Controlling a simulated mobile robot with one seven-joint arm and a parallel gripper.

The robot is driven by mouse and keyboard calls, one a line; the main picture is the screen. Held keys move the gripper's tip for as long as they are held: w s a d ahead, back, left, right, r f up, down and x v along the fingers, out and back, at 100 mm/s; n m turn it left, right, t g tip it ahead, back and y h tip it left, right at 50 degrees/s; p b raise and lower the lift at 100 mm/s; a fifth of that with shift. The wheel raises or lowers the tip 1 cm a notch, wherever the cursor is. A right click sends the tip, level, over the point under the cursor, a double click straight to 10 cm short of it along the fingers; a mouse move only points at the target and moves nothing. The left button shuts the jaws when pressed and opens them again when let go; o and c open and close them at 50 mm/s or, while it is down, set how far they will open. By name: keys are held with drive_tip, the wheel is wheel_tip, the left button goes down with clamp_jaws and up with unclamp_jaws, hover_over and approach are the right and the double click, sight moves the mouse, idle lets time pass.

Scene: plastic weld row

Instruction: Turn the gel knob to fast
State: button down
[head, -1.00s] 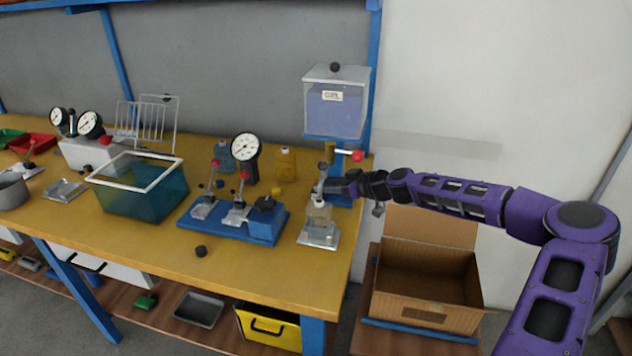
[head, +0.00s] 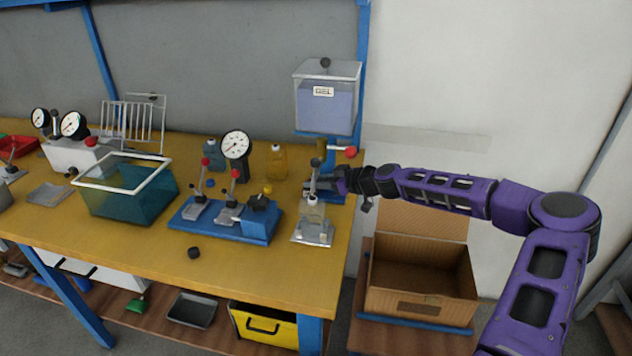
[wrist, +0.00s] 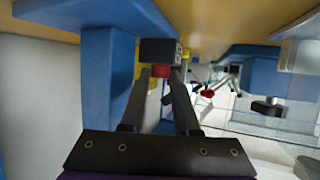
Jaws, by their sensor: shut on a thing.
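The clear gel tank (head: 327,105), labelled GEL, is mounted on a blue post at the table's right end. A valve with a red-ended handle (head: 350,152) is below it. My gripper (head: 335,183) reaches in from the right, low by the post; its tips are hard to see in the head view. In the wrist view my gripper (wrist: 161,76) is shut on a small red piece, which I take for the gel knob (wrist: 160,70). The knob touches a dark block (wrist: 159,50) with small white marks. Its setting cannot be read.
A clamp stand (head: 313,232) with an upright lever is just in front of my gripper. A black cap (head: 194,253) lies on the table. An open cardboard box (head: 420,290) is below my arm.

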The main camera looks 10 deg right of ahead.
drive_tip(key=shift+s+a+m+t+h+b, duration=0.15)
drive_tip(key=shift+m+t+h+b, duration=0.1)
drive_tip(key=shift+m+t+h, duration=0.25)
drive_tip(key=shift+a+m+t+h+b, duration=0.1)
drive_tip(key=shift+m+t+h+b, duration=0.2)
drive_tip(key=shift+m+h, duration=0.3)
drive_tip(key=shift+m+t+h, duration=0.3)
drive_tip(key=shift+m, duration=0.1)
drive_tip(key=c, duration=0.9)
unclamp_jaws()
drive_tip(key=shift+d, duration=0.1)
drive_tip(key=p+v, duration=0.1)
drive_tip(key=v, duration=1.6)
drive_tip(key=shift+s+r+p, duration=0.15)
drive_tip(key=shift+r+p, duration=0.05)
drive_tip(key=shift+p, duration=0.2)
